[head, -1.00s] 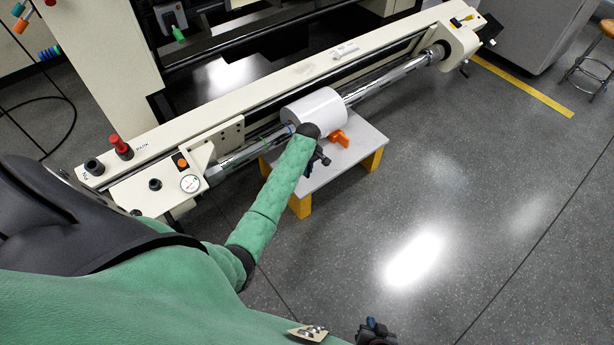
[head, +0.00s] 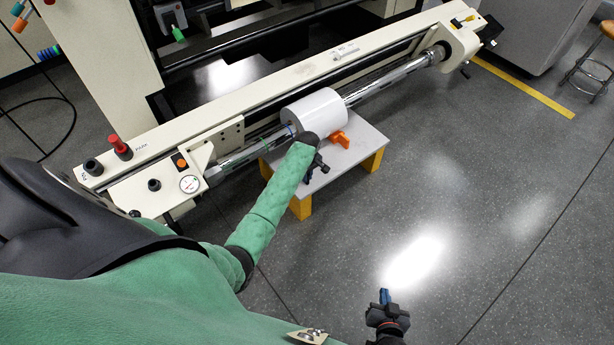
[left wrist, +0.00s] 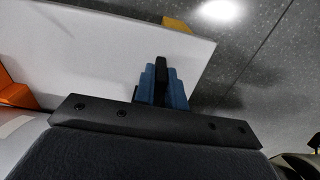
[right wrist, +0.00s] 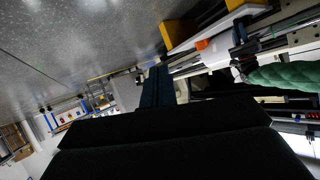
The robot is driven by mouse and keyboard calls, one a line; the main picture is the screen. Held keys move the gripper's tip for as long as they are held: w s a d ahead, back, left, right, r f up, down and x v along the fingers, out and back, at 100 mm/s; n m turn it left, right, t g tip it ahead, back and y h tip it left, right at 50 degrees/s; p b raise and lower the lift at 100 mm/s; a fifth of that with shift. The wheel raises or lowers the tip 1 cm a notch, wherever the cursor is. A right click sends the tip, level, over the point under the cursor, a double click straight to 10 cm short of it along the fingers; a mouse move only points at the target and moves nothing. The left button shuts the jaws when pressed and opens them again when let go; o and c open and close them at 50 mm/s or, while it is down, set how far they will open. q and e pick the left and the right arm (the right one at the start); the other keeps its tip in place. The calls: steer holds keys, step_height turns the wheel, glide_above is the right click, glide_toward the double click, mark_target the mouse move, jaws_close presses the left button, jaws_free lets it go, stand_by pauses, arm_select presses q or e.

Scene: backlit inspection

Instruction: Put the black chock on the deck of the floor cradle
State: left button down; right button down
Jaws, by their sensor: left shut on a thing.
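The floor cradle's pale grey deck (head: 357,157) stands on yellow legs in front of the machine, and it also shows in the left wrist view (left wrist: 100,50). My left gripper (head: 320,163) is over the deck's near left part. In the left wrist view its blue fingers are shut on the black chock (left wrist: 162,78), which sticks out past the fingertips in front of the deck. I cannot tell whether the chock touches the deck; in the head view it is hard to tell from the gripper. My right gripper (head: 384,297) is over bare floor, its blue fingers together and empty.
An orange chock-like piece (head: 339,138) lies on the deck, beside a white roll (head: 320,115) on a shiny shaft (head: 390,80). The machine's cream beam (head: 270,85) runs behind. The floor to the right is clear; a stool (head: 590,70) stands far right.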

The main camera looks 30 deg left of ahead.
steer(key=shift+s+f, duration=0.1)
steer(key=shift+f, duration=0.1)
arm_select(q)
steer(key=shift+f, duration=0.1)
steer(key=c, duration=1.5)
jaws_free()
steer(key=shift+o, duration=0.2)
arm_select(e)
steer(key=shift+s+f+g, duration=0.3)
steer(key=shift+s+f, duration=0.2)
steer(key=shift+w+r, duration=0.1)
